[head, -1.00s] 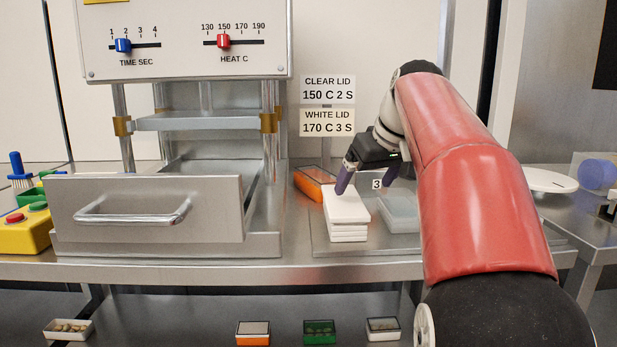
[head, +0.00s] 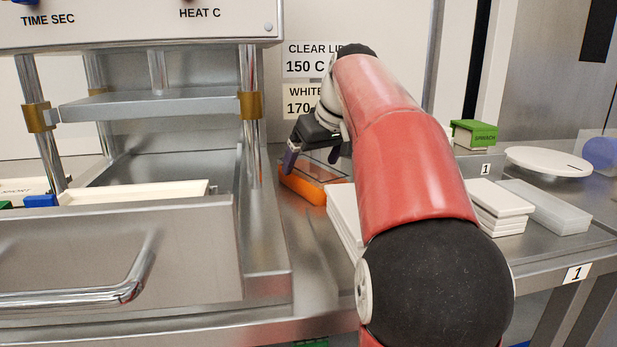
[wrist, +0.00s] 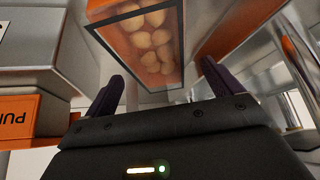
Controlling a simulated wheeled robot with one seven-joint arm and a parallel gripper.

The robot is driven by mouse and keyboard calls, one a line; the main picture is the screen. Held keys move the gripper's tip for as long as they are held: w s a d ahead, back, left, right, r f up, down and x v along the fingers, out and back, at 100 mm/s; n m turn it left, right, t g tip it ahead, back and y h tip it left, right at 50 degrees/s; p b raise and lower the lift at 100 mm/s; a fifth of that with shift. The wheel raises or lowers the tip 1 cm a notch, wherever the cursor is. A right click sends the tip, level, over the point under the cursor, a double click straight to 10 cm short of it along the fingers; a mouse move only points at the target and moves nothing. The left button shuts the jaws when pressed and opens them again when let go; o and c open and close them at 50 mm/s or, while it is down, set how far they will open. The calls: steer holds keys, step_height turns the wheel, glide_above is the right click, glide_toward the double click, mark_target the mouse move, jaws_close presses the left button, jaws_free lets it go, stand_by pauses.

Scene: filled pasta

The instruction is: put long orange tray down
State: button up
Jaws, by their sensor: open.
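The long orange tray (head: 303,187) sits on the metal counter beside the press, partly hidden behind my arm in the head view. In the wrist view the orange tray (wrist: 108,8) has a clear, dark-edged top with several round, pale pasta pieces showing under it. My gripper (head: 312,160) is above the tray in the head view. In the wrist view my gripper (wrist: 160,85) is open, with its purple fingers apart and the tray seen beyond and between the tips. I cannot tell whether a finger touches it.
The press drawer (head: 120,250) is at the left, close to the tray. White lids (head: 344,215) lie just right of the tray, partly behind my arm. Further right are a white stack (head: 495,200), a clear stack (head: 545,205) and a green box (head: 474,133).

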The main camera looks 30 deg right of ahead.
mark_target(311, 167)
steer(key=x, duration=0.4)
steer(key=shift+d+f, duration=0.15)
steer(key=shift+f, duration=0.25)
steer(key=c, duration=1.2)
steer(key=shift+r, duration=0.1)
steer(key=shift+c, duration=0.5)
